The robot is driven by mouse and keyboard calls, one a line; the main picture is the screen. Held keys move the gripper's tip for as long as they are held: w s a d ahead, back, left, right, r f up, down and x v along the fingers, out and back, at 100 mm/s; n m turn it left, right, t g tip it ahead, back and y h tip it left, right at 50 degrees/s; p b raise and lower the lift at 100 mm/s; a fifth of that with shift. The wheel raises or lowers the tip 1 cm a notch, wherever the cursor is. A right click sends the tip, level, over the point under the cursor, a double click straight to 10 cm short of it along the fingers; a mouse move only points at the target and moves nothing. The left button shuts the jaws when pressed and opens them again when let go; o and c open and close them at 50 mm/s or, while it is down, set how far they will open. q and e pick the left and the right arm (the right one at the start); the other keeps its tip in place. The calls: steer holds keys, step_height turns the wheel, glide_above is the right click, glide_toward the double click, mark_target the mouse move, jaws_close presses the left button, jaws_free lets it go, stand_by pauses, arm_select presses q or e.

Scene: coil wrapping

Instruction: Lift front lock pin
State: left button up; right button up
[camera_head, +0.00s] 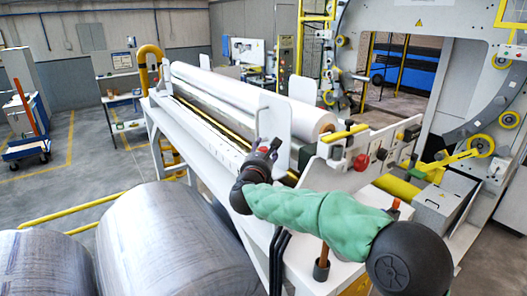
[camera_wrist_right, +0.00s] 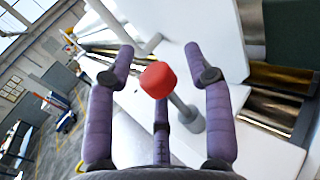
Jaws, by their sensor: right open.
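The lock pin shows in the right wrist view as a red knob (camera_wrist_right: 158,80) on a grey stem (camera_wrist_right: 186,115). My right gripper (camera_wrist_right: 158,55) is open, with purple fingers spread on both sides of the knob and a third finger below it. No finger is seen closed on the knob. In the head view my right gripper (camera_head: 266,150) is at the near end of the white machine bed, beside an upright white plate (camera_head: 275,118). The pin there is mostly hidden by the gripper. My left gripper is not in view.
A long white roll (camera_head: 250,98) lies along the bed (camera_head: 205,130). A panel with red knobs (camera_head: 361,162) stands right of the gripper. A post with an orange rod (camera_head: 322,262) stands near my forearm. Large metal coils (camera_head: 165,240) lie at lower left.

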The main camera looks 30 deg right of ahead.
mark_target(263, 148)
jaws_close()
steer(key=shift+r+b, duration=0.35)
steer(key=shift+r, duration=1.2)
jaws_free()
steer(key=shift+s+a+f, duration=0.1)
